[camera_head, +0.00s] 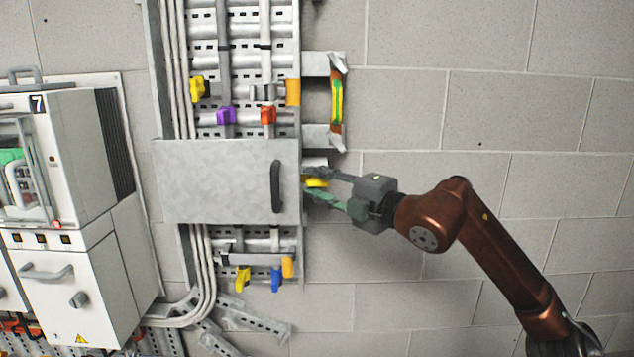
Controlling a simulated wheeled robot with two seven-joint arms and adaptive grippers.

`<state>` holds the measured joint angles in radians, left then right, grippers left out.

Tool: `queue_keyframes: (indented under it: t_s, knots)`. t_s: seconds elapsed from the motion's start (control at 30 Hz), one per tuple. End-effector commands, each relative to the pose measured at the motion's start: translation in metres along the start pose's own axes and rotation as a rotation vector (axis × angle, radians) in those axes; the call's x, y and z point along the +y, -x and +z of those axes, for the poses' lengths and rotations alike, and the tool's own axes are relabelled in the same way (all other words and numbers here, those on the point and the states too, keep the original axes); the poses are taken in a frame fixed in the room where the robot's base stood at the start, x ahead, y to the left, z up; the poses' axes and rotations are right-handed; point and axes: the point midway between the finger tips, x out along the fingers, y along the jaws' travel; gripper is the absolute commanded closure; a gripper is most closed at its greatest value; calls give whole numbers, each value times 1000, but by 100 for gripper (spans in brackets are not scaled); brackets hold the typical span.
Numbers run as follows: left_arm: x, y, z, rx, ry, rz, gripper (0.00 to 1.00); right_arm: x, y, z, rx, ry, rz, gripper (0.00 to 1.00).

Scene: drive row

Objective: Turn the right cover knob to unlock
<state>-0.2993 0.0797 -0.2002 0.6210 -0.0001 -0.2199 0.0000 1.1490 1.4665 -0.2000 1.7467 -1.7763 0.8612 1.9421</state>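A flat grey metal cover (220,180) with a black upright handle (275,186) spans the wall rail. A yellow knob (317,183) sits just past the cover's right edge, partly hidden by my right gripper. The cover's left edge shows no knob that I can make out. My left gripper is not in view.
Cables and coloured clips, among them a purple one (227,115) and a red one (268,115), sit above the cover. A bracket with a green-yellow strap (337,100) juts out above my gripper. Drive cabinets (75,270) stand at left. The block wall (480,110) at right is bare.

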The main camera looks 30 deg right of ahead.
Motion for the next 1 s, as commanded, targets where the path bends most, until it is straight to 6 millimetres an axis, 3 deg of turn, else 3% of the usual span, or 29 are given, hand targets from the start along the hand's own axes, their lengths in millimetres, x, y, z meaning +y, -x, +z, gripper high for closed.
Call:
queue_keyframes:
  t_s: [0.17, 0.53, 1.0]
  knots:
    - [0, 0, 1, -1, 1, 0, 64, 0, 0, 0, 0, 0, 0, 75]
    - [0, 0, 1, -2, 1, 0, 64, 0, 0, 0, 0, 0, 0, 100]
    - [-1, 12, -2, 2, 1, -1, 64, 3, 1, 0, -2, 38, -40, 100]
